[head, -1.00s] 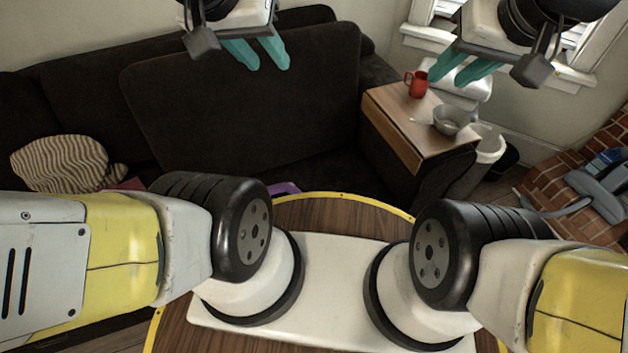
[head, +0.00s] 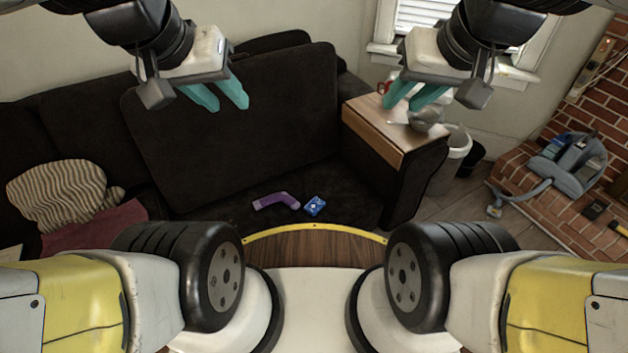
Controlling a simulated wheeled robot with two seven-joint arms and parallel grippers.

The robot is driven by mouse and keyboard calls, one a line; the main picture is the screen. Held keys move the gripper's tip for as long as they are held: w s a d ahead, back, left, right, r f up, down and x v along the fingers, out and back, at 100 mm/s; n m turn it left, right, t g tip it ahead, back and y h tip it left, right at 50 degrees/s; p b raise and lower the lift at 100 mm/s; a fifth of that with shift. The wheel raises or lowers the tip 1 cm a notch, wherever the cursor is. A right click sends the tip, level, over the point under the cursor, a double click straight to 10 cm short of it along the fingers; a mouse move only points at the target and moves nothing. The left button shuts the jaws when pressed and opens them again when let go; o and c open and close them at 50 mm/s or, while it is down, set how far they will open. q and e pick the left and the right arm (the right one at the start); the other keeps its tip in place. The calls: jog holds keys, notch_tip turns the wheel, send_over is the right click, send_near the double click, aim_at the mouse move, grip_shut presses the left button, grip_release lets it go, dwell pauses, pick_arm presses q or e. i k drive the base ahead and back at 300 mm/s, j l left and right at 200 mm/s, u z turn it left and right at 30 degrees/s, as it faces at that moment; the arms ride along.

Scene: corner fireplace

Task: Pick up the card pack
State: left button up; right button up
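A wooden-topped side table (head: 372,127) holds a grey bowl (head: 425,119) and a partly hidden red mug (head: 384,87). A striped pillow (head: 60,195) lies at left.

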aim_at(316, 204)
jog(key=i+l, duration=0.2)
jog(key=i, duration=0.3)
jog(key=i+u, duration=0.15)
jog(key=u, duration=0.25)
jog(key=i+l+u, duration=0.1)
jog(key=u, duration=0.25)
jog(key=i+l+u, duration=0.1)
jog(key=u, duration=0.75)
